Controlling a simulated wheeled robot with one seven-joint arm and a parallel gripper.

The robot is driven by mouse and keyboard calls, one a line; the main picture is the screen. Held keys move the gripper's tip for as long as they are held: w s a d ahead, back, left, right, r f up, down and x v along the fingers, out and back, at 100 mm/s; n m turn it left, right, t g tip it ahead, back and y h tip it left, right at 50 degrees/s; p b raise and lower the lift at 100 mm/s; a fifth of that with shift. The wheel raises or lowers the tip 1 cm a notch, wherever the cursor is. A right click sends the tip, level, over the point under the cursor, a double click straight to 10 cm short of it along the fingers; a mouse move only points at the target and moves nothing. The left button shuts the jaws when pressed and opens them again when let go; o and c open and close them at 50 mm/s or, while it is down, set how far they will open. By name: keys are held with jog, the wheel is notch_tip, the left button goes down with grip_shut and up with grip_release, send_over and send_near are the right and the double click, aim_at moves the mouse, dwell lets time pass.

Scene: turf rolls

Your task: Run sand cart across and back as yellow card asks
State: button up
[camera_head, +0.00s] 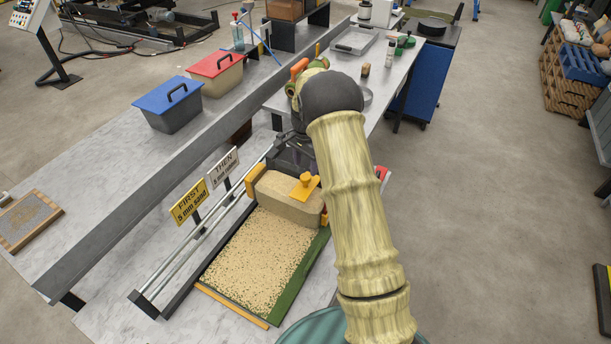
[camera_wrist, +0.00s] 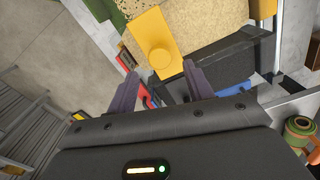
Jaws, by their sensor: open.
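The sand cart (camera_head: 285,198), filled level with tan sand, sits at the far end of a tray of speckled sand (camera_head: 258,258) edged with green turf. A yellow plate with a round knob (camera_head: 304,187) is on the cart; the knob also shows in the wrist view (camera_wrist: 160,60). My gripper (camera_wrist: 160,86) is open and empty, its dark fingers just short of the knob. The yellow card (camera_head: 190,202) reads "FIRST 5 mm sand". A white card (camera_head: 224,168) beside it begins "THEN"; its smaller line is hard to read.
Metal rails (camera_head: 205,225) run along the tray's left side. A blue-lidded bin (camera_head: 174,104) and a red-lidded bin (camera_head: 216,72) stand on the raised shelf to the left. A sample board (camera_head: 28,217) lies at far left. My arm covers the bench right of the tray.

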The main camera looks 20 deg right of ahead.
aim_at(306, 176)
notch_tip(306, 176, down, 7)
jog(key=shift+p, duration=0.9)
grip_shut()
